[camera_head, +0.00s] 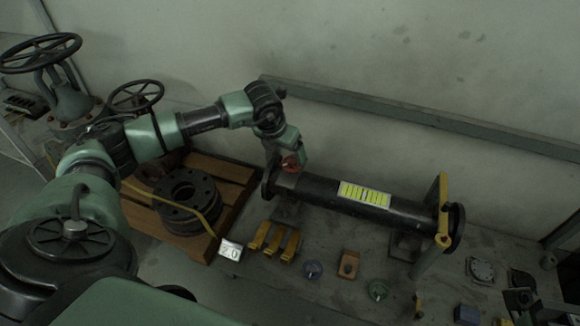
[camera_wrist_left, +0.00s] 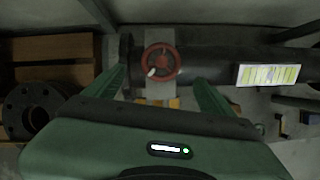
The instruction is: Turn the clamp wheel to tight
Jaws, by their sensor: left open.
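The clamp wheel (camera_head: 291,162) is a small red handwheel at the left end of a dark horizontal pipe (camera_head: 330,190). In the left wrist view the red wheel (camera_wrist_left: 161,61) shows its spokes and a pale mark at its lower left, with a grey block behind it. My left gripper (camera_head: 284,158) is at the wheel in the head view and partly covers it. In the left wrist view its two green fingers (camera_wrist_left: 160,80) are spread wide, one to each side of the wheel, and nothing is held. Whether the fingertips touch the wheel cannot be told. My right gripper is not in view.
A yellow-green striped label (camera_head: 365,194) is on the pipe. A yellow bar (camera_head: 443,210) stands at the pipe's right end. Dark flanges (camera_head: 187,196) lie on a wooden pallet (camera_head: 225,180) at left. Yellow blocks (camera_head: 274,240) and small parts lie in front. A wall rises behind.

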